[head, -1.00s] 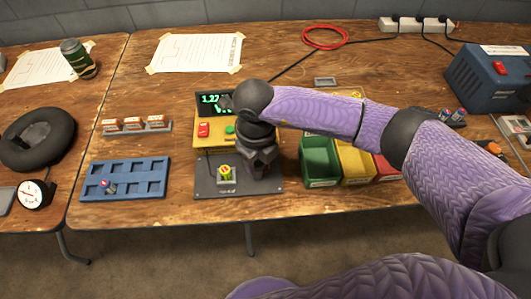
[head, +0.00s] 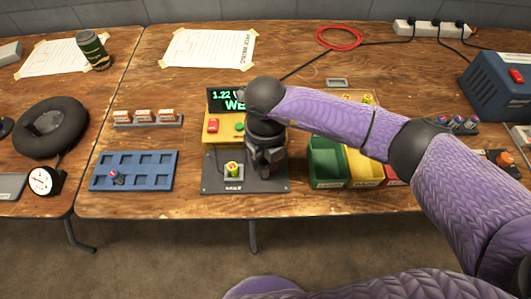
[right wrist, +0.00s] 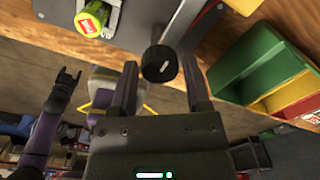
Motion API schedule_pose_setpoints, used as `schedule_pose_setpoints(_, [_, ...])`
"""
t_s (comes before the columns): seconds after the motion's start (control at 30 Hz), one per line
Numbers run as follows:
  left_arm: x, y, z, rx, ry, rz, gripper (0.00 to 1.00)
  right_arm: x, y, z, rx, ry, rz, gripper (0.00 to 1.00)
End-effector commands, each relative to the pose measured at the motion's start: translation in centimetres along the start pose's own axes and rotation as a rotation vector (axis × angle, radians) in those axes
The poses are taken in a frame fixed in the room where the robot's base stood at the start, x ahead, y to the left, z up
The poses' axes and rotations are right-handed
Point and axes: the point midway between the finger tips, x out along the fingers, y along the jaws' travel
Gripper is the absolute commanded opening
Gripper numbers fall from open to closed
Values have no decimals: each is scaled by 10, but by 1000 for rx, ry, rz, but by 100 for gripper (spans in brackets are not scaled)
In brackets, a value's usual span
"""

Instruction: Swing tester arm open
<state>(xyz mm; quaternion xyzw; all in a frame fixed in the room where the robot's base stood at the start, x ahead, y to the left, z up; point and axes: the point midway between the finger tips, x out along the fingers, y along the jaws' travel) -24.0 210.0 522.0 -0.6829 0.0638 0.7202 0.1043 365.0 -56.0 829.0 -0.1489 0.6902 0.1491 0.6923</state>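The tester (head: 222,133) is a yellow box with a lit display reading 1.22 V, the rest partly hidden by my arm. Its dark base plate (head: 215,186) carries a yellow-green battery (head: 232,169) in a holder; the battery also shows in the right wrist view (right wrist: 90,20). My right gripper (head: 268,168) points down over the plate's right part. In the right wrist view its fingers (right wrist: 160,85) are apart, with a round black knob (right wrist: 158,64) between their tips; contact cannot be told. The tester arm is mostly hidden. My left gripper (right wrist: 69,78) hangs away from the table, fingers apart.
Green (head: 327,165) and yellow (head: 361,170) bins stand close right of the tester. A blue slotted tray (head: 135,158) lies to the left, a rack of orange-and-white blocks (head: 148,117) behind it. A blue box (head: 497,84) stands at far right.

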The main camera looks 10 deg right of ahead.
Motion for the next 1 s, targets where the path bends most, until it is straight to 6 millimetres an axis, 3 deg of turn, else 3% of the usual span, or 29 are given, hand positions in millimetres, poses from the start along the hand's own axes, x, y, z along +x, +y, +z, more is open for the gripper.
schedule_pose_setpoints(0.03, [0, 0, 0, 0, 0, 0, 73, 0, 0, 0, 0, 1, 0, 74])
schedule_pose_setpoints(0.1, [0, 0, 0, 0, 0, 0, 73, 0, 0, 0, -1, 1, 0, 84])
schedule_pose_setpoints(0.37, [-1, -1, -3, -1, 5, -1, 73, -1, 0, -1, -2, 2, 0, 84])
schedule_pose_setpoints(0.47, [-8, -2, -6, -1, 11, -3, 73, -18, 0, 0, -2, -2, -1, 84])
schedule_pose_setpoints(0.73, [-30, 2, -19, 0, 44, 4, 73, -85, 0, 0, -3, -2, -1, 84])
schedule_pose_setpoints(1.0, [-32, 8, -26, -2, 61, 13, 73, -99, 0, 0, -1, 2, 0, 84])
